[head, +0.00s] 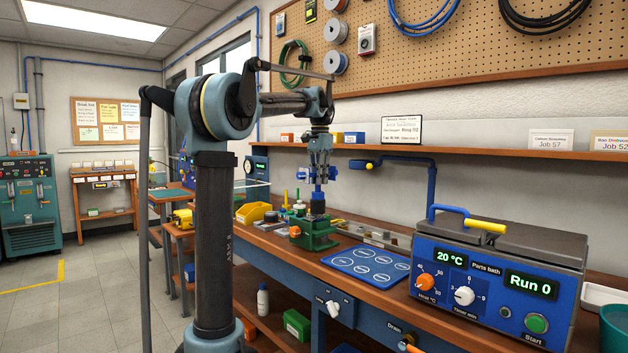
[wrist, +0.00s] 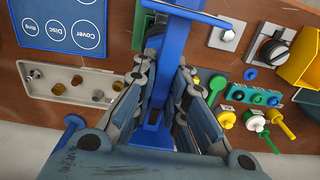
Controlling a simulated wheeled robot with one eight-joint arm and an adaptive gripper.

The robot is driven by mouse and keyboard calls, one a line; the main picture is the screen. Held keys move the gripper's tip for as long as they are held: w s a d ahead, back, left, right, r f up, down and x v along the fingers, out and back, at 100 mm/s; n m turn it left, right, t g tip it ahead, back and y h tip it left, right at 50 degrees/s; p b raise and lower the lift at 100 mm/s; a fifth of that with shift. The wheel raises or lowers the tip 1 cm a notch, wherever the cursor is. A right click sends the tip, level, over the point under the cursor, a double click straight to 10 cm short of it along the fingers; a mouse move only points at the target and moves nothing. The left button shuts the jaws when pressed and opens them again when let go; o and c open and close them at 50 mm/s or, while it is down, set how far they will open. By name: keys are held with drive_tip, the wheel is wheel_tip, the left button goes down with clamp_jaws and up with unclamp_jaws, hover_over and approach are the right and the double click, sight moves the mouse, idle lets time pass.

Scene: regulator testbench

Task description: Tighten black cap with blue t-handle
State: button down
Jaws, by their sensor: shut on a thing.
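My gripper (head: 320,177) is shut on the blue t-handle (head: 318,197) and holds it upright above the green vise (head: 315,234). In the wrist view, my gripper (wrist: 167,68) has its fingers on both sides of the blue t-handle (wrist: 156,92). The lower blue end of the tool is at the top of the vise; whether it touches the work there cannot be told.
A blue mat with white circles (head: 366,264) lies right of the vise, with a metal parts tray (head: 374,232) behind it. A yellow bin (head: 254,212) stands left. The blue parts bath (head: 497,280) blocks the right. In the wrist view, a green rack (wrist: 251,95) holds coloured tools.

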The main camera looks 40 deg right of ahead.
drive_tip(key=shift+m, duration=0.8)
drive_tip(key=shift+s+m, duration=0.1)
drive_tip(key=shift+m, duration=0.7)
drive_tip(key=shift+m, duration=0.8)
drive_tip(key=shift+m, duration=0.8)
